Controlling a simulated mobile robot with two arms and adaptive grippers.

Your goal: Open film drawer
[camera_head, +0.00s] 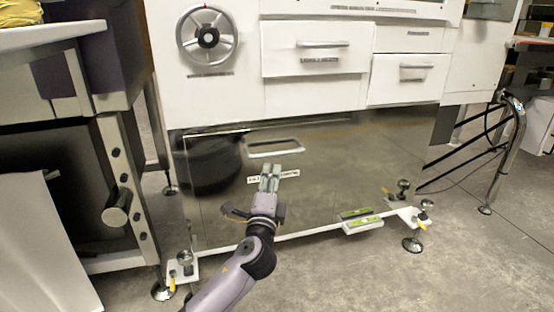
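A large grey metal front panel (340,165) sits low on the white machine, with a slot-like pull handle (274,147) near its top edge. A label (288,174) below the handle is partly covered by my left gripper (269,170). The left gripper points up toward the handle, its fingertips just below it in the picture. Its fingers are close together with nothing seen between them. I cannot tell if it touches the panel. Two white drawers, a wider one (315,67) and a smaller one (405,85), appear closed above. Their labels are too small to read. My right gripper is out of view.
A handwheel (208,38) is on the machine's upper left. Levelling feet (184,262) stand at the lower corners. A dark-sided bench (75,170) is close on the left. Floor is clear at the lower right.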

